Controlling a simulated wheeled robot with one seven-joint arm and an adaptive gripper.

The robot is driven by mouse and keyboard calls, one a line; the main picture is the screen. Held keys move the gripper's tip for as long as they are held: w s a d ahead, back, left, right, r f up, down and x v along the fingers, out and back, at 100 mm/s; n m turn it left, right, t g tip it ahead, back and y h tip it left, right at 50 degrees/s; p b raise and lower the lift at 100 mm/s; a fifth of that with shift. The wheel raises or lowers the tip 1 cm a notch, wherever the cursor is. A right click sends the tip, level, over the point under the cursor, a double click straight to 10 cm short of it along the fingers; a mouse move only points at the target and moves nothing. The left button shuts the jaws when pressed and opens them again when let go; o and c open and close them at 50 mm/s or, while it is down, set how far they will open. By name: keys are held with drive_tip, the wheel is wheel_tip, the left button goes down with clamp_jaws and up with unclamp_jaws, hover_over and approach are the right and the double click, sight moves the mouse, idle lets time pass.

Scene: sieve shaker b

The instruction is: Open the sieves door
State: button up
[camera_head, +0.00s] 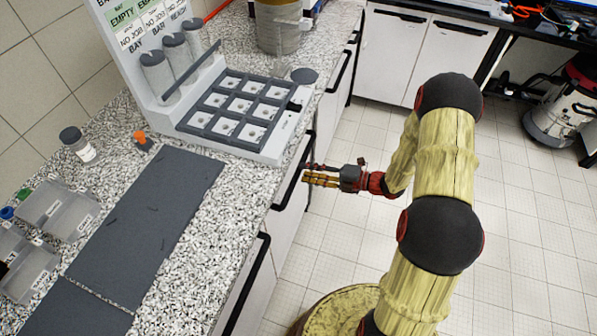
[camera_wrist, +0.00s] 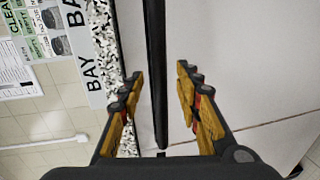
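White cabinet doors with long black bar handles run along the front of the counter. I see no label that tells which one is the sieves door. My gripper (camera_head: 308,177) is at the counter front, by the middle black handle (camera_head: 293,172) under the white tray station. In the wrist view, my gripper (camera_wrist: 160,76) is open, with one finger on each side of a black handle bar (camera_wrist: 155,45). Gaps show between the bar and both fingers. The white door panel (camera_wrist: 215,35) behind the bar looks shut.
The speckled counter (camera_head: 215,225) holds a white station with a grey grid tray (camera_head: 187,123), dark mats (camera_head: 150,200) and clear bins (camera_head: 60,215). Another handle (camera_head: 247,285) is nearer. A vacuum cleaner (camera_head: 560,110) stands at the back right. The tiled floor (camera_head: 530,240) right of my arm is clear.

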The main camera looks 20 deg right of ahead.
sight(299, 171)
drive_tip(key=shift+b+x, duration=0.5)
drive_tip(key=shift+x, duration=1.55)
drive_tip(key=shift+c, duration=0.3)
drive_tip(key=c, duration=0.7)
clamp_jaws()
